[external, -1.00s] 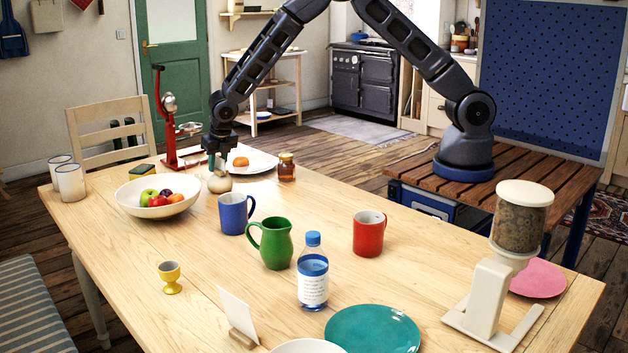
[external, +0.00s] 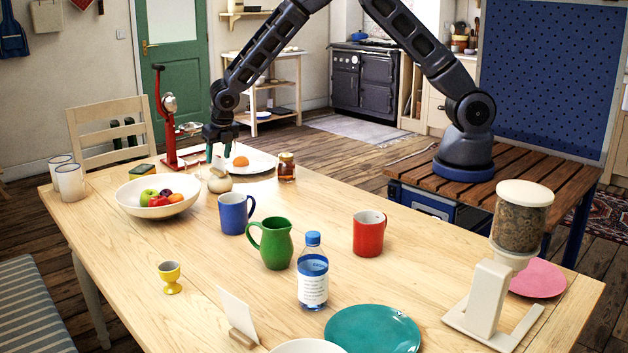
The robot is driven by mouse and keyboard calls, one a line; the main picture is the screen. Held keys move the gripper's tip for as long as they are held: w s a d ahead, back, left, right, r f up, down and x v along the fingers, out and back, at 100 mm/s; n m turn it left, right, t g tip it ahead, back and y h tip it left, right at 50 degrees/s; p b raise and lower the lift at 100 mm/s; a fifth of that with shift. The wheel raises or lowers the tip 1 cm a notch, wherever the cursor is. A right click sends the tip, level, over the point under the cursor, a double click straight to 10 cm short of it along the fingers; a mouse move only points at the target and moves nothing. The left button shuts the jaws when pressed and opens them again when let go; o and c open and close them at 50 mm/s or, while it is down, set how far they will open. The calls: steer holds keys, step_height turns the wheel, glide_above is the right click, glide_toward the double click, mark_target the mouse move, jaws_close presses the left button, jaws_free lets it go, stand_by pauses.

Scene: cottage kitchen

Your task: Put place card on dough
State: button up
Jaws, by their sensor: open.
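The place card (external: 237,309), a white card in a small wooden holder, stands upright at the front edge of the table, left of a white plate. A pale, roundish lump (external: 219,183) sits on the table right of the fruit bowl; I cannot tell whether it is the dough or a bulb. An orange-brown round item (external: 240,161) lies on a white plate behind it. My gripper (external: 218,155) is open and empty, fingers down, just above the pale lump and apart from it. It is far from the place card.
Between lump and card stand a blue mug (external: 234,214), green jug (external: 272,243) and yellow egg cup (external: 170,277). A water bottle (external: 313,275) and teal plate (external: 372,330) are right of the card. A red stand (external: 166,120) and honey jar (external: 286,167) flank my gripper.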

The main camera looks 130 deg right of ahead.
steer(key=v, duration=0.8)
steer(key=s+a+r+m+t, duration=0.1)
steer(key=s+a+r+m, duration=0.25)
steer(key=a+r, duration=0.95)
steer(key=s+a+r+m+t, duration=0.15)
steer(key=a+r+m, duration=0.35)
steer(key=a+r, duration=0.9)
steer(key=s+a+m+y, duration=0.1)
steer(key=s+a+m, duration=0.1)
steer(key=s+a, duration=0.55)
steer(key=s+a+m, duration=0.3)
steer(key=s+a, duration=0.1)
steer(key=a, duration=0.6)
steer(key=s+a+m+t+y, duration=0.1)
steer(key=s+a+m, duration=0.1)
steer(key=s+a, duration=0.2)
steer(key=s+a+f+m+t+y, duration=0.1)
steer(key=s+a, duration=0.4)
steer(key=s, duration=0.5)
steer(key=shift+s+a+f+m, duration=0.3)
steer(key=shift+a+m, duration=0.05)
steer(key=shift+m, duration=0.4)
